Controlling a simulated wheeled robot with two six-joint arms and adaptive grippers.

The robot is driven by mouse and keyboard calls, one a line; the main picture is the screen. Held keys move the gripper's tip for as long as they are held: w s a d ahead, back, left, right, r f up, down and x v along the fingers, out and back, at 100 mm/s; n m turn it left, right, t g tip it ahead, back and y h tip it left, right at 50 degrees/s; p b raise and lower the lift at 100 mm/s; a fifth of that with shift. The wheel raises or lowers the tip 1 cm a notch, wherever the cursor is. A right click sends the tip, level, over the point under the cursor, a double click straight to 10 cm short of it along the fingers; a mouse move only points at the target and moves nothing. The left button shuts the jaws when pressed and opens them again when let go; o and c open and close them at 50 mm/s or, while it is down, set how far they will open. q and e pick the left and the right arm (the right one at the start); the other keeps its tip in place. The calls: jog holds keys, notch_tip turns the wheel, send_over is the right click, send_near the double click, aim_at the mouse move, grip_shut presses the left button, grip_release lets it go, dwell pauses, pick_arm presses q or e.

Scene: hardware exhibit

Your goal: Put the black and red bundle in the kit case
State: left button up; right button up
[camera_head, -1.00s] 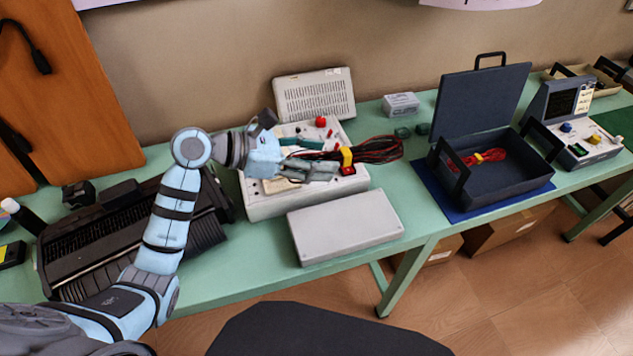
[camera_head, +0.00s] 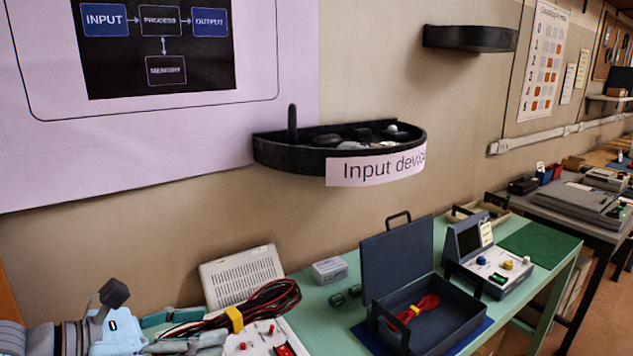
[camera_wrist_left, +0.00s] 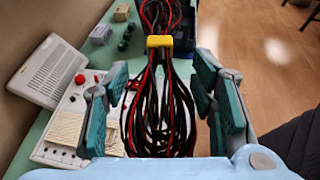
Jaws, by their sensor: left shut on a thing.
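My left gripper (camera_head: 180,330) is at the bottom left of the head view, shut on the black and red bundle (camera_head: 268,302). The bundle is looped cable with a yellow tie, sticking out to the right of the fingers above a white panel. In the left wrist view the bundle (camera_wrist_left: 160,110) lies between the teal finger pads (camera_wrist_left: 165,110). The dark kit case (camera_head: 450,322) stands open to the right, its lid upright at the back. A red bundle (camera_head: 418,308) with a yellow tie lies inside it. My right gripper is not in view.
A small grey box (camera_head: 329,270) and dark green blocks (camera_head: 345,296) are between the bundle and the case. A console with a screen (camera_head: 490,260) stands right of the case. A black wall shelf (camera_head: 340,155) hangs above the green table.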

pick_arm(q)
jog(key=s+f+m+g, duration=0.1)
jog(key=s+f, duration=0.5)
jog(key=f, duration=0.3)
jog(key=shift+s+a+h, duration=0.3)
jog(key=shift+s+h, duration=0.05)
jog(key=shift+h, duration=0.05)
